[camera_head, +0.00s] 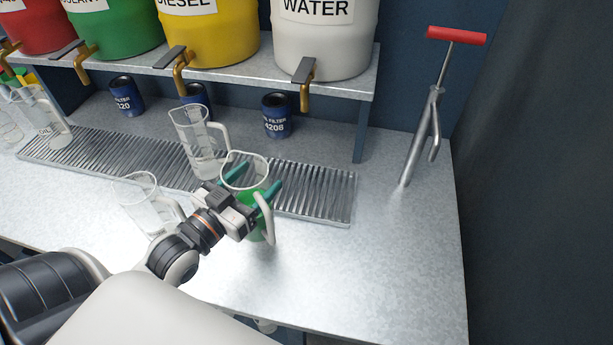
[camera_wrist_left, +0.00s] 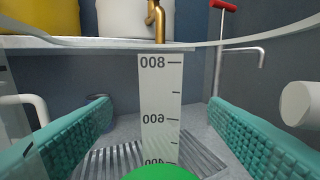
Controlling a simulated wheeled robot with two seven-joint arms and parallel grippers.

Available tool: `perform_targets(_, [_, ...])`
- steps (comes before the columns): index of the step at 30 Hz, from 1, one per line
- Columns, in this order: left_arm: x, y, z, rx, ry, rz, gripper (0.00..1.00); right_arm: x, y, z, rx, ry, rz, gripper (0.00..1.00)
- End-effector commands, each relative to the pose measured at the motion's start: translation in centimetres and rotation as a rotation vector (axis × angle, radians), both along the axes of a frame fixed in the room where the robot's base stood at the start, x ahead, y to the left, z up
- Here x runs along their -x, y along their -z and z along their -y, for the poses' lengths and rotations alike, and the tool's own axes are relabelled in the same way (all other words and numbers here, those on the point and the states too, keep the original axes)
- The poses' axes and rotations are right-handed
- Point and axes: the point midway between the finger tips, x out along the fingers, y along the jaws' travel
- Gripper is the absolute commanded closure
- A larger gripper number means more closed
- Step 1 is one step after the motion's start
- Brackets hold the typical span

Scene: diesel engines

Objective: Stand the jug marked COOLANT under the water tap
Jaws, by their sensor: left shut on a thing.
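My left gripper (camera_head: 261,177) is shut on a clear jug with green liquid (camera_head: 244,179), its teal fingers on either side. No COOLANT marking can be read; in the left wrist view the jug shows a reversed white scale strip (camera_wrist_left: 161,105) between the fingers (camera_wrist_left: 160,140). The jug looks upright, at the front edge of the drip grate; I cannot tell whether it touches anything below. The brass water tap (camera_head: 305,92) hangs under the white WATER drum (camera_head: 325,45), farther back and to the right of the jug. My right gripper is not in view.
A clear jug (camera_head: 196,135) stands on the grate (camera_head: 318,197) just behind left, another (camera_head: 145,200) stands in front left. A blue filter can (camera_head: 277,118) is behind, near the water tap. A red-handled pump (camera_head: 430,115) stands at right. The right front counter is clear.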

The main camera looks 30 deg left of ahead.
Motion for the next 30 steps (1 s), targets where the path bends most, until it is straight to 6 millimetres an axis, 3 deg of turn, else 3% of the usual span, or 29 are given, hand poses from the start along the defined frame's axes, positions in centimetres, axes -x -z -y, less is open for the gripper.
perform_targets(5, [-3.4, -0.8, 0.4, 0.003, 0.001, 0.011, 0.93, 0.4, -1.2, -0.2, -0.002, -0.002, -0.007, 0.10])
perform_targets(18, [-14.1, -0.7, 1.9, 0.001, 0.001, 0.007, 0.93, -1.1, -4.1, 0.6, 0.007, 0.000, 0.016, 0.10])
perform_targets(22, [-16.0, -0.6, 2.2, 0.000, 0.001, 0.007, 0.93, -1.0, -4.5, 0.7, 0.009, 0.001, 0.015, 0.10])
perform_targets(30, [-17.6, -0.2, 2.4, 0.001, 0.001, 0.005, 0.93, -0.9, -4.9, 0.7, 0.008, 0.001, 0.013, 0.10])
